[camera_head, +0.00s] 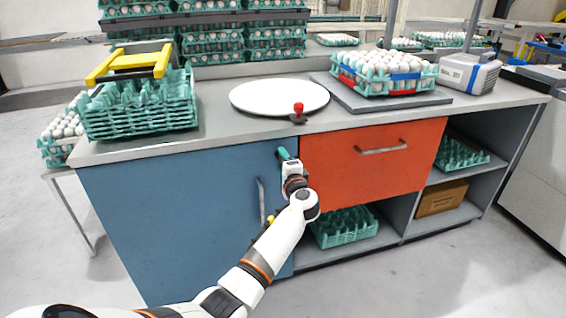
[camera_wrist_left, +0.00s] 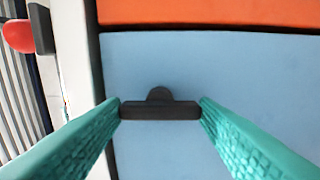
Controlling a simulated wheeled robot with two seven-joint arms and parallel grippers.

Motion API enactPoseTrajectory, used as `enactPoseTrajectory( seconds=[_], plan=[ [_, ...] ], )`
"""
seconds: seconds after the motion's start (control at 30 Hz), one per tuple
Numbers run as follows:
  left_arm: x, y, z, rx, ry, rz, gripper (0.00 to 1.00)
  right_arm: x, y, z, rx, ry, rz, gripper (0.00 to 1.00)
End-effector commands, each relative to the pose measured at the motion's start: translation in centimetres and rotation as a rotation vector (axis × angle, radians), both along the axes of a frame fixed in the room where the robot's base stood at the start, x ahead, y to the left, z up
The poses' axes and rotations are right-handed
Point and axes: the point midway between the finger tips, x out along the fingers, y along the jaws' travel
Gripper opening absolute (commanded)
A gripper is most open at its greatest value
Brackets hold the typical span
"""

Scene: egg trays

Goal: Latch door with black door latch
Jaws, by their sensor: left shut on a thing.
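The blue door (camera_head: 180,215) is on the left of the counter front and looks closed, with a grey bar handle (camera_head: 262,202). The black door latch (camera_wrist_left: 160,110) shows in the left wrist view. It is a short dark bar with a round hub, lying over the blue panel and parallel to the seam beside the orange drawer. My left gripper (camera_head: 284,154) is at the upper right corner of the door. Its two teal fingers, also in the left wrist view (camera_wrist_left: 160,112), are shut on the two ends of the latch. In the head view the gripper hides the latch.
The orange drawer (camera_head: 345,175) is right of the door. A red knob (camera_head: 298,108) on a black base stands at the counter edge above the gripper. A white round plate (camera_head: 262,97) and stacked egg trays (camera_head: 140,118) are on the counter. Floor in front is clear.

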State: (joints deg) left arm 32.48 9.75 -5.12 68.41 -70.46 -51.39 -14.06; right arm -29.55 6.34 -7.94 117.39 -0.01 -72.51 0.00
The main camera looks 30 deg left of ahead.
Motion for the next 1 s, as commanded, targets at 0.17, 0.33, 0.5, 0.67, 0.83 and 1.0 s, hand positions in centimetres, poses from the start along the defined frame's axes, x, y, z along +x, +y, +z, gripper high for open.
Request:
enactPoseTrajectory(
  seconds=[0.17,0.33,0.5,0.67,0.83,1.0],
  plan=[
    [0.0,0.0,-0.1,0.004,0.005,-0.001,0.32,0.0,0.0,0.0,0.000,0.000,0.000,0.00],
    [0.0,0.0,-0.1,0.003,0.004,-0.001,0.68,0.0,0.0,0.0,0.000,0.001,0.000,0.00],
    [0.0,0.0,-0.1,0.002,0.002,0.000,0.76,0.0,0.0,0.0,0.000,0.001,0.000,0.00],
    [0.0,-0.1,0.0,0.001,0.002,0.000,0.76,0.0,0.0,0.0,0.000,0.001,0.000,0.00],
    [-0.9,-1.2,0.0,0.001,0.003,-0.001,0.76,0.1,0.0,-0.1,0.001,-0.005,0.000,0.00],
    [-3.2,-3.8,0.0,0.000,0.003,-0.004,0.76,-0.1,0.0,-2.3,-0.001,0.012,0.002,0.00]
  ],
)
